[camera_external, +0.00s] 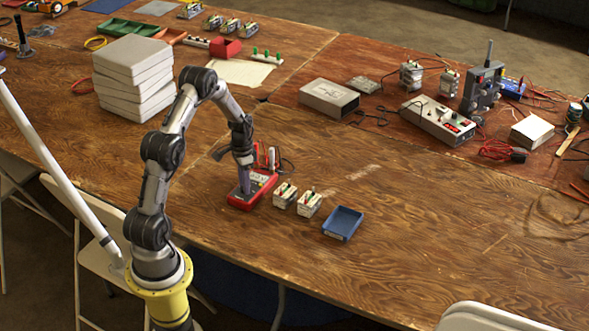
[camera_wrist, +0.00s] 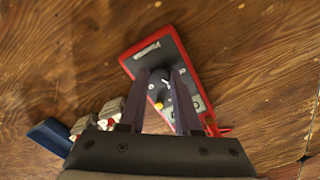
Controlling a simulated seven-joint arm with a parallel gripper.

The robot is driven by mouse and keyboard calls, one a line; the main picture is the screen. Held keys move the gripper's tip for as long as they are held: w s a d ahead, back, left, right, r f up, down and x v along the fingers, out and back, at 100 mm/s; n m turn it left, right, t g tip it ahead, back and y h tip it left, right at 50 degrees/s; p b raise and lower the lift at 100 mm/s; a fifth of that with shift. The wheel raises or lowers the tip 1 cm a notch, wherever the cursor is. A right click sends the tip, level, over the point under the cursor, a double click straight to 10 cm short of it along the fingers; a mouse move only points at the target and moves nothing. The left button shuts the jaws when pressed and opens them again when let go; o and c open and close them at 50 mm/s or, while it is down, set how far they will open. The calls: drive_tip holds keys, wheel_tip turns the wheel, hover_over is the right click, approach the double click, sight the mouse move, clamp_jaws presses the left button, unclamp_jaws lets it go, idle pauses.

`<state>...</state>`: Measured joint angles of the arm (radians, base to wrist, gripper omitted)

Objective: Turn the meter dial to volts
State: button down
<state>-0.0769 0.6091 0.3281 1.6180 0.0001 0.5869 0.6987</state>
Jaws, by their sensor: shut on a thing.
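The meter is a red-framed box with a dark grey face (camera_external: 262,181), lying on the wooden table in front of my arm; it also shows in the wrist view (camera_wrist: 145,56). Its dial sits between my fingertips, with a pale pointer mark on it. A yellow spot and white markings show on the face around it. My gripper (camera_external: 244,188) points down onto the meter, and its two fingers (camera_wrist: 162,75) are closed on the dial. The fingers partly hide the dial, so its exact setting is unclear.
Two small white boxes with red and green posts (camera_external: 297,199) stand right of the meter, beside a blue tray (camera_external: 343,223). Red and black leads (camera_external: 270,157) stand behind the meter. A stack of grey pads (camera_external: 133,75) is at the back left. The right front table is clear.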

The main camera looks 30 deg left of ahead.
drive_tip(key=shift+m, duration=2.3)
drive_tip(key=c, duration=0.6)
unclamp_jaws()
wheel_tip(320, 180, up, 14)
